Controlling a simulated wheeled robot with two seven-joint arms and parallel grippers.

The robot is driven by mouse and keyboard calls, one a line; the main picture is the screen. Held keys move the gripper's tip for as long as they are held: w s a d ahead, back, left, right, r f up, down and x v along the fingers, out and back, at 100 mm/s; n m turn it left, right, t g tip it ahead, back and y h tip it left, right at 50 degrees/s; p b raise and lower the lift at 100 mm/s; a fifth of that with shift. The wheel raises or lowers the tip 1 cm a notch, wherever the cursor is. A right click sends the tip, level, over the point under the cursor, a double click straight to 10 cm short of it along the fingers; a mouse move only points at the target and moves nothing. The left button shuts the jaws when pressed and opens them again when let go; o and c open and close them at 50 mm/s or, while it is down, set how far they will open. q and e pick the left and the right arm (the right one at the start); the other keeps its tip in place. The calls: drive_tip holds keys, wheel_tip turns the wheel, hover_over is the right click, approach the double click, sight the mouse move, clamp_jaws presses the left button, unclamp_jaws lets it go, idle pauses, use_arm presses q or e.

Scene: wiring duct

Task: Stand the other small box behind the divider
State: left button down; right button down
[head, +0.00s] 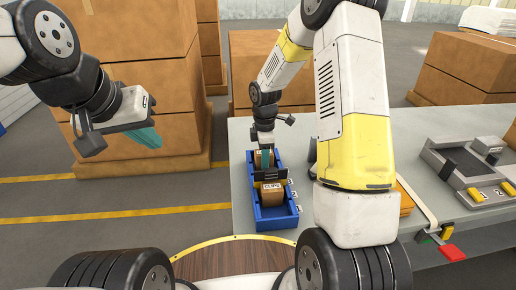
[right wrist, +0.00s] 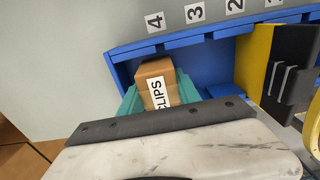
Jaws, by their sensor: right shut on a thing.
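A blue tray (head: 276,222) stands on the grey table, with a dark divider (head: 270,176) across it. A small brown box (head: 273,196) labelled CLIPS sits in the tray on the near side of the divider. My right gripper (head: 263,158) is shut on the other small box (right wrist: 155,84), also labelled CLIPS, at the tray's far end behind the divider. In the right wrist view its teal fingers grip both sides of the box, inside the blue walls. Whether its base touches the floor is hidden. My left gripper (head: 146,137) hangs away from the table; its finger gap is unclear.
Number labels (right wrist: 195,12) run along the tray's side. A yellow and black part (right wrist: 275,60) stands further along the tray in the right wrist view. A grey fixture (head: 470,170) is at the table's right. Large cartons (head: 140,90) stand behind.

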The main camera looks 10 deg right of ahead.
drive_tip(key=shift+f, duration=0.2)
drive_tip(key=shift+f, duration=0.1)
drive_tip(key=c, duration=0.9)
unclamp_jaws()
drive_tip(key=shift+o, duration=0.2)
wheel_tip(320, 180, up, 12)
drive_tip(key=shift+f, duration=0.1)
drive_tip(key=s+d+r+m+t+y, duration=0.1)
drive_tip(key=s+r+m+t, duration=0.2)
drive_tip(key=s+r+m, duration=0.5)
drive_tip(key=s+d+r+m+t+y, duration=0.1)
drive_tip(key=s+r+m+t, duration=0.2)
drive_tip(key=s+r+m, duration=0.4)
drive_tip(key=shift+s+d+r+m, duration=0.4)
drive_tip(key=shift+s+m, duration=0.8)
drive_tip(key=shift+s, duration=3.3)
